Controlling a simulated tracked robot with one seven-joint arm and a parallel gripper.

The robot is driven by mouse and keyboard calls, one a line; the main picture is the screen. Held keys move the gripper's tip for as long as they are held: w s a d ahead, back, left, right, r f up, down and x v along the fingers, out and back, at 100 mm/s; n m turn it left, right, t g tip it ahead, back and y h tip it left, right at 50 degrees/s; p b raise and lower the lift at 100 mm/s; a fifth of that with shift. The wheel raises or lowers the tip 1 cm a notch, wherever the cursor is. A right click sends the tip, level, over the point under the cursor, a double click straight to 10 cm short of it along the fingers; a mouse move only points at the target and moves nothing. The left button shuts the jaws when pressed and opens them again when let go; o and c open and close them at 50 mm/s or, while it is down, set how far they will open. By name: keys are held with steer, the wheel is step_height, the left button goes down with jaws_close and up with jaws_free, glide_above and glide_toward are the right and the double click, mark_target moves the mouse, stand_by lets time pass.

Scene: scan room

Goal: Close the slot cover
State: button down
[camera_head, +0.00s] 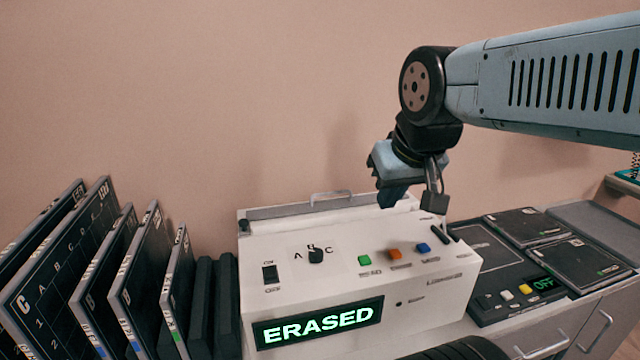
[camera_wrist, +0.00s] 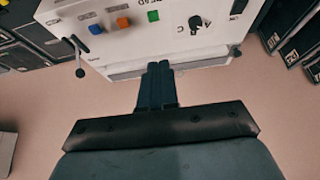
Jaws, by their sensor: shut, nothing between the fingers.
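The white machine (camera_head: 350,270) stands on the counter with its green display reading ERASED. A long strip runs along its top rear edge, with a thin handle (camera_head: 331,195) standing up from it. I take this strip to be the slot cover (camera_head: 290,211); its left end looks dark, and I cannot tell how far it is open. My gripper (camera_head: 391,204) is shut and empty, pointing down over the right part of the rear edge, right of the handle. In the wrist view its closed fingers (camera_wrist: 159,68) overlap the machine's rear edge; contact cannot be told.
Green (camera_head: 364,260), orange (camera_head: 394,254) and blue buttons (camera_head: 423,247), a selector knob (camera_head: 316,256) and a black lever (camera_head: 440,233) are on the machine's top. Dark plates (camera_head: 140,265) stand upright on the left. A dark panel (camera_head: 510,285) lies right. The wall is close behind.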

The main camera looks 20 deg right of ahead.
steer(key=w+r, duration=0.2)
steer(key=w, duration=0.8)
steer(key=g, duration=0.2)
glide_toward(323, 175)
steer(key=s, duration=0.3)
steer(key=x, duration=0.8)
steer(key=shift+w+a+f, duration=0.15)
steer(key=shift+w+a, duration=0.1)
steer(key=shift+a, duration=0.15)
steer(key=shift+s+f, duration=0.15)
steer(key=shift+f, duration=0.15)
steer(key=shift+s+f, duration=0.15)
steer(key=shift+s, duration=0.7)
steer(key=shift+s+f, duration=0.1)
steer(key=shift+s, duration=0.8)
steer(key=shift+s, duration=0.1)
